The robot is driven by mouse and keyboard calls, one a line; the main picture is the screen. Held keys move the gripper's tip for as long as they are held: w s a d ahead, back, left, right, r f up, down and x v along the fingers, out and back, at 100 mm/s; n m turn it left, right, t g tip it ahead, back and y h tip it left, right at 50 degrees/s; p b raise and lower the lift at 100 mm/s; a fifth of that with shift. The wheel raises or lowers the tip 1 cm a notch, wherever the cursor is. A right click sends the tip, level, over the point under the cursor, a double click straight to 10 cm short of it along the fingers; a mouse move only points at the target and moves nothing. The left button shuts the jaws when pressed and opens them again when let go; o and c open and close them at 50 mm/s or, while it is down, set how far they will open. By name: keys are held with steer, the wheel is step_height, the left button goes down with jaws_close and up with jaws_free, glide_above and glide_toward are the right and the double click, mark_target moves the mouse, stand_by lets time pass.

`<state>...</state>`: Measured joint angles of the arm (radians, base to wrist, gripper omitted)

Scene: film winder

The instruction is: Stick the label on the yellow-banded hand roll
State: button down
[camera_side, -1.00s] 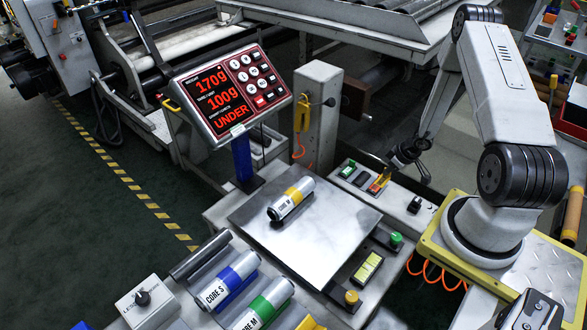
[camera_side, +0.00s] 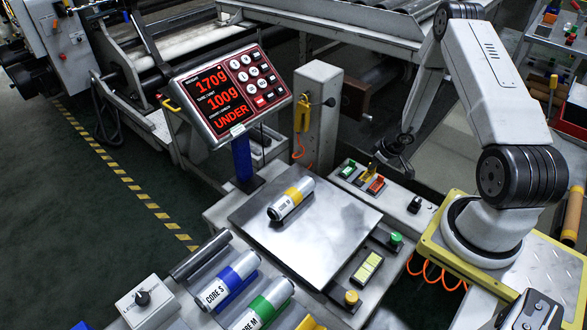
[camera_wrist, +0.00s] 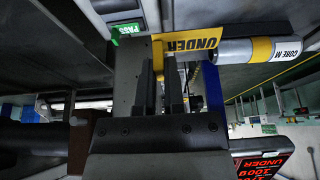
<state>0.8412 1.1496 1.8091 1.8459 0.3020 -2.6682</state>
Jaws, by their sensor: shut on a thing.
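The yellow-banded hand roll (camera_side: 291,198) lies on its side on the metal scale plate (camera_side: 335,225) in the side view. It also shows in the wrist view (camera_wrist: 262,50), with its yellow band and black lettering. My gripper (camera_wrist: 172,75) is shut on a yellow label (camera_wrist: 195,44) reading "UNDER", which sticks out past the fingertips. In the wrist view the label appears beside the roll's end, but their true gap cannot be judged there. In the side view my gripper (camera_side: 377,163) and the label (camera_side: 368,174) are above the label blocks, right of the roll and apart from it.
A green label (camera_side: 347,170) and a red label (camera_side: 376,185) sit on the blocks below my gripper. The scale display (camera_side: 222,95) reads 170g, 100g and UNDER. A grey post (camera_side: 318,110) stands behind the plate. Blue-banded (camera_side: 228,280) and green-banded (camera_side: 264,304) rolls lie at the front.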

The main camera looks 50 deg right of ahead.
step_height(320, 180, up, 3)
glide_above(305, 178)
steer(key=s+d, duration=0.1)
steer(key=s, duration=0.2)
steer(key=shift+w+a+r, duration=0.4)
steer(key=shift+w+a, duration=0.15)
steer(key=shift+w, duration=0.25)
steer(key=shift+f, duration=0.15)
steer(key=shift+f, duration=3.95)
steer(key=shift+f, duration=0.4)
steer(key=shift+s+f, duration=0.1)
steer(key=shift+f, duration=0.1)
steer(key=c, duration=0.7)
jaws_free()
steer(key=shift+o, duration=0.2)
steer(key=shift+r, duration=0.2)
